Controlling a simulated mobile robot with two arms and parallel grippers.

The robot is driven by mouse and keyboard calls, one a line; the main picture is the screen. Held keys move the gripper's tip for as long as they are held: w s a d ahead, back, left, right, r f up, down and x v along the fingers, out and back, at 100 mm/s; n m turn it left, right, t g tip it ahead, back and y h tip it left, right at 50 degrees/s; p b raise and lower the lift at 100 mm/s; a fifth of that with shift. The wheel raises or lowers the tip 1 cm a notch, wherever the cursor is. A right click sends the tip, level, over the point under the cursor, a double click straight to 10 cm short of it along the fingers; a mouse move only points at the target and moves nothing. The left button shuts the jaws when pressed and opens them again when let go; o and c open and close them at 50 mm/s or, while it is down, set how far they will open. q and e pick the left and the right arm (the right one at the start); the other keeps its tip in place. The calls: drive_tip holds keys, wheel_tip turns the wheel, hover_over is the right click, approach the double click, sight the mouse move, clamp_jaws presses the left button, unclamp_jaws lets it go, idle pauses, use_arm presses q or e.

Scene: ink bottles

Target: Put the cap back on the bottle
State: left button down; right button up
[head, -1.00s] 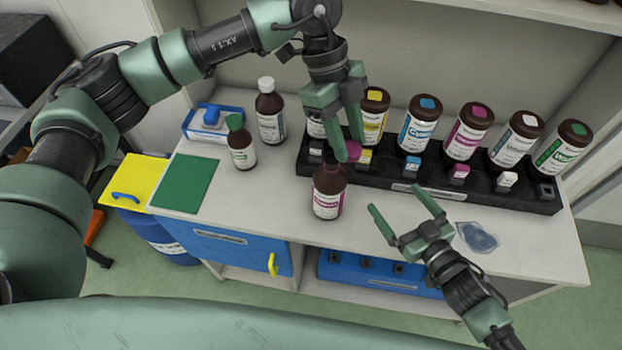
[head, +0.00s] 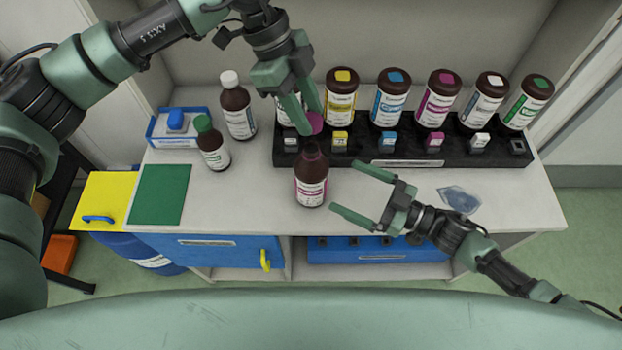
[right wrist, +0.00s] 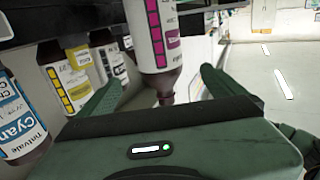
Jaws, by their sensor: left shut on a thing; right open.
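A brown bottle with a magenta-striped label (head: 311,188) stands upright on the counter, its dark neck uncapped. My left gripper (head: 311,120) is shut on the magenta cap (head: 316,123) and holds it above and slightly behind the bottle's mouth. My right gripper (head: 346,190) is open just right of the bottle, its fingers pointing left toward it. In the right wrist view the bottle (right wrist: 155,35) appears upside down, with its neck between the open fingers of my right gripper (right wrist: 160,78). I cannot see either finger touching the bottle.
A black rack (head: 405,154) with several colour-labelled bottles stands behind. Left are a green-capped bottle (head: 212,145), a white-capped bottle (head: 236,105), a blue and white box (head: 180,127) and a green mat (head: 160,194). A blue patch (head: 460,199) lies at right.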

drive_tip(key=x, duration=1)
drive_tip(key=shift+a, duration=0.2)
clamp_jaws()
use_arm(q)
hover_over(312, 148)
drive_tip(key=shift+w+a+f, duration=0.1)
drive_tip(key=shift+a+f, duration=0.05)
drive_tip(key=shift+f, duration=0.65)
drive_tip(key=shift+w+a+f, duration=0.1)
drive_tip(key=shift+a+f, duration=0.05)
drive_tip(key=shift+f, duration=0.7)
drive_tip(key=shift+w+a+f, duration=0.1)
drive_tip(key=shift+a+f, duration=0.05)
drive_tip(key=shift+f, duration=0.65)
drive_tip(key=shift+f, duration=0.1)
drive_tip(key=shift+s+f, duration=0.1)
drive_tip(key=shift+f, duration=0.7)
drive_tip(key=shift+f, duration=0.55)
